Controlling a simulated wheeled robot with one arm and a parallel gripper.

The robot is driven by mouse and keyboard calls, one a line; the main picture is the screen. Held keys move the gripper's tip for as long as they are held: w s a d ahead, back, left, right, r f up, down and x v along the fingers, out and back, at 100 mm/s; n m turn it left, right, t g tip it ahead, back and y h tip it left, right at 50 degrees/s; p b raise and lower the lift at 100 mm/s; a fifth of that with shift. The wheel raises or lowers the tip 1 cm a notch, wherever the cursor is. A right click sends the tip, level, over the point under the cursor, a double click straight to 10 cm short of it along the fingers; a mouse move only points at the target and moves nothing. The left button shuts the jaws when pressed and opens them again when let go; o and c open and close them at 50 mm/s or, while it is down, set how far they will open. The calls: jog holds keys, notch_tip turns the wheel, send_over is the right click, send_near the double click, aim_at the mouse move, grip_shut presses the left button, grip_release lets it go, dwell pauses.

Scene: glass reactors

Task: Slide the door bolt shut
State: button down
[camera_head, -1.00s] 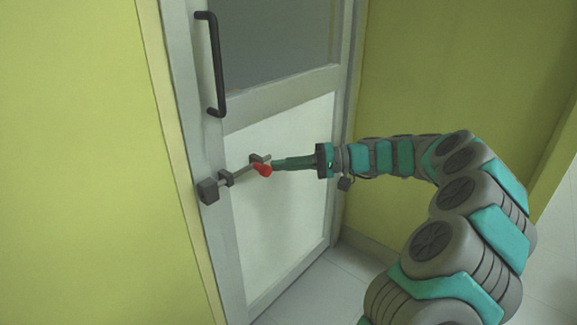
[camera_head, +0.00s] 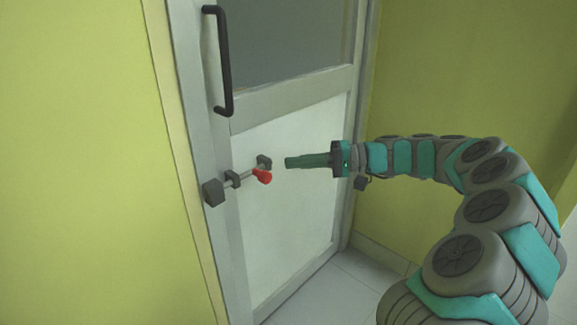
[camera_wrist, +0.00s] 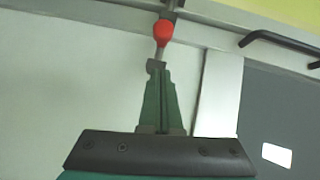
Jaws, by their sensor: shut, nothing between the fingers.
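The door bolt is a grey rod (camera_head: 246,178) running through two dark brackets on the door (camera_head: 290,215), with a red knob (camera_head: 262,177) on it. The rod's left end reaches toward a dark block (camera_head: 213,192) at the door's left edge; whether it is inside the block is too small to tell. My gripper (camera_head: 287,162), with green fingers, is shut and empty. It is just right of the knob, with a small gap. In the wrist view the knob (camera_wrist: 163,33) is just beyond my fingertips (camera_wrist: 157,66).
A black handle (camera_head: 224,62) stands out from the door above the bolt; it also shows in the wrist view (camera_wrist: 275,40). Yellow walls flank the door. Light floor tiles (camera_head: 340,285) lie in front.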

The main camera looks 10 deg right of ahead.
jog(key=v, duration=0.9)
jog(key=shift+d, duration=0.35)
jog(key=shift+s, duration=0.1)
jog(key=s+a+n+g+h, duration=0.3)
jog(key=s+a+g+h, duration=0.3)
jog(key=s+a, duration=1.15)
jog(key=s+f+h, duration=0.5)
jog(key=s+f, duration=0.2)
jog(key=s, duration=0.3)
jog(key=s+d+f+m+h+p, duration=0.1)
jog(key=s+d+f+h, duration=0.4)
jog(key=s+d, duration=0.3)
jog(key=shift+s+d+f+m, duration=0.4)
jog(key=shift+s+f, duration=0.3)
jog(key=shift+s, duration=0.5)
